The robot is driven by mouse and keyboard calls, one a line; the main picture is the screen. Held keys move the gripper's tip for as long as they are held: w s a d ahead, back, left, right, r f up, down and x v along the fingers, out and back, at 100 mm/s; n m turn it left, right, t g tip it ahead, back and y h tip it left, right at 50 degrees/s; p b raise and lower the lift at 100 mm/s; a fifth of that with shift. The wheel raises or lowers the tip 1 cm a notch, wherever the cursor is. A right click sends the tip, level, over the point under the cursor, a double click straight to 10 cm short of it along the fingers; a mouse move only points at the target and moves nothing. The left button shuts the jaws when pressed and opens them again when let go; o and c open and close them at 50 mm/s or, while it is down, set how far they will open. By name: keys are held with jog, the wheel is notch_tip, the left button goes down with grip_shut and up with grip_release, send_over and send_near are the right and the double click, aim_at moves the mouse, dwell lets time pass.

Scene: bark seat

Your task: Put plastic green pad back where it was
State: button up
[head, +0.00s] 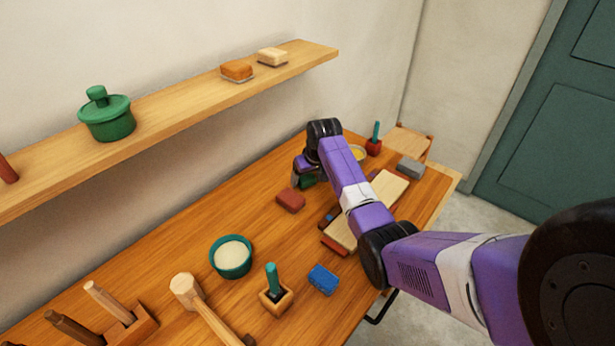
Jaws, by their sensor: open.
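My gripper (303,178) is at the far side of the wooden table, close to the wall, and points down. Its fingers are small and dark here, partly hidden by my own wrist; it is open. A small dark green patch (309,182) shows right at the fingertips and may be the green pad. Its shape is mostly hidden, and I cannot tell whether it lies between the fingers or under them.
A reddish block (290,201) lies just in front of my gripper. A blue block (323,279), a teal bowl (231,258) and a mallet (196,300) are nearer. A wall shelf (190,100) with a green pot (107,117) overhangs the table's back. My arm crosses pale boards (388,187).

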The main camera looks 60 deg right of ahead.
jog(key=v, duration=1.2)
jog(key=shift+r+b, duration=0.2)
jog(key=shift+b, duration=0.15)
jog(key=shift+d, duration=0.1)
